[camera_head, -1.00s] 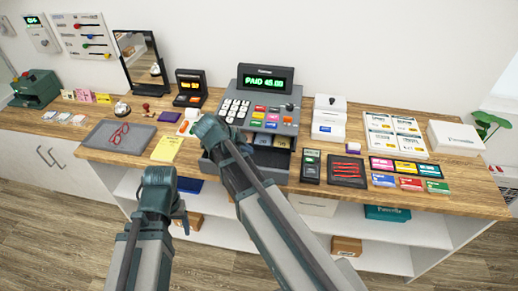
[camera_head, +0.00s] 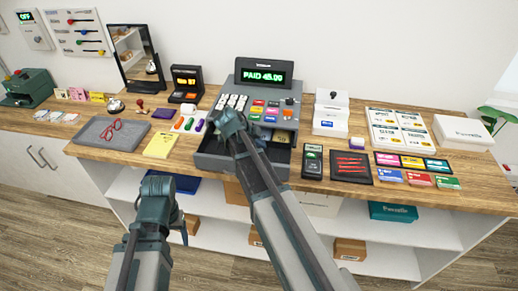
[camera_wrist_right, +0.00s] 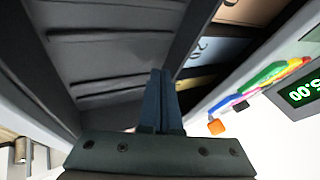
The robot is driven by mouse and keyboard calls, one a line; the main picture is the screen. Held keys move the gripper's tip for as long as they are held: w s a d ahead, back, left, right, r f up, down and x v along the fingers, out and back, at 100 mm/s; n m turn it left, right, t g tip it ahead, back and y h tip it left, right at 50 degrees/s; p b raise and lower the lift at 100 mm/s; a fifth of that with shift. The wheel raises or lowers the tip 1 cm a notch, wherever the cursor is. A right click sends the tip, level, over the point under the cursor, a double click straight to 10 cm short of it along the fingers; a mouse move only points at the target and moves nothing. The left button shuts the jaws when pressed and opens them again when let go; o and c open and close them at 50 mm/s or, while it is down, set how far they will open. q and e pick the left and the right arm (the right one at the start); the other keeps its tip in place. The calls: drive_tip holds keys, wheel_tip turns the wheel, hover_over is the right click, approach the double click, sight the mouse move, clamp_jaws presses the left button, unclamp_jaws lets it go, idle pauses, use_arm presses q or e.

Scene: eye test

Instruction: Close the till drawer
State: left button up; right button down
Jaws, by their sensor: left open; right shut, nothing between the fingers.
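The grey till (camera_head: 265,95) stands mid-counter, its display reading PAID 45.00. Its drawer (camera_head: 212,163) is open, pulled out toward me, with dark empty compartments in front and banknotes (camera_head: 284,137) further back. My right gripper (camera_head: 230,125) is over the drawer's left part, and its arm hides the middle. In the right wrist view its fingers (camera_wrist_right: 160,100) are together with nothing between them, over the drawer's compartments (camera_wrist_right: 115,50); contact cannot be told. My left gripper (camera_head: 178,213) is open and empty, in front of the counter, left of the drawer.
Shelves with boxes are below the counter.

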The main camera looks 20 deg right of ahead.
sight(263, 135)
drive_tip(key=shift+w+d, duration=0.1)
drive_tip(key=shift+w, duration=0.05)
drive_tip(key=w, duration=0.1)
drive_tip(key=w+d, duration=0.2)
drive_tip(key=shift+w+d, duration=0.25)
drive_tip(key=shift+w, duration=0.15)
drive_tip(key=shift+s, duration=0.1)
